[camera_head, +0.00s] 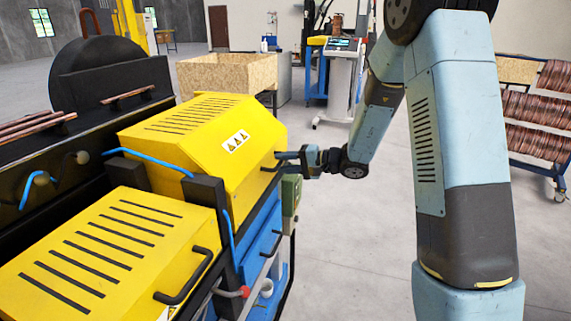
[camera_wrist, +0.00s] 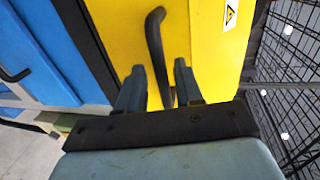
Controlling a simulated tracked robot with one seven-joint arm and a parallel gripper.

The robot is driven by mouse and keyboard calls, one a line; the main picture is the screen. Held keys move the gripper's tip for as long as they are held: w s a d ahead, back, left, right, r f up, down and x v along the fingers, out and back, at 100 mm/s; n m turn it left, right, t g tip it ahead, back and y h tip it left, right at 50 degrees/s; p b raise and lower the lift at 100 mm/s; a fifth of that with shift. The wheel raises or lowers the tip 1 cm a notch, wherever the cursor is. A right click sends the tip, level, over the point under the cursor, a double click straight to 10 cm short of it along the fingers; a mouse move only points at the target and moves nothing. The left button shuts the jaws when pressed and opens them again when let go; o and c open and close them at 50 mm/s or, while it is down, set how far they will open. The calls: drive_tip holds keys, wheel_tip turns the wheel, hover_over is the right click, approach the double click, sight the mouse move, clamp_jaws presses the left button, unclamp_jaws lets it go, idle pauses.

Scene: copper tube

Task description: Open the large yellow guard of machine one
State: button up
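The large yellow guard (camera_head: 215,135), with slots and warning stickers, is down on the dark machine in the head view. It fills much of the wrist view as a yellow panel (camera_wrist: 215,65). Its black handle (camera_wrist: 155,38) stands out from the panel and runs down between my fingers. My gripper (camera_head: 283,158) is at the guard's right side, by the handle. In the wrist view my gripper (camera_wrist: 159,66) has its two fingers apart, one on each side of the handle, with gaps visible. The handle's lower end is partly hidden by the gripper.
A second yellow guard (camera_head: 110,245) with its own black handle (camera_head: 188,277) is down in front. A dark post (camera_head: 207,212) and a blue hose (camera_head: 150,160) lie between the guards. Open floor (camera_head: 345,250) is at the right. A mesh fence (camera_wrist: 290,75) shows in the wrist view.

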drive_tip(key=shift+x, duration=0.75)
clamp_jaws()
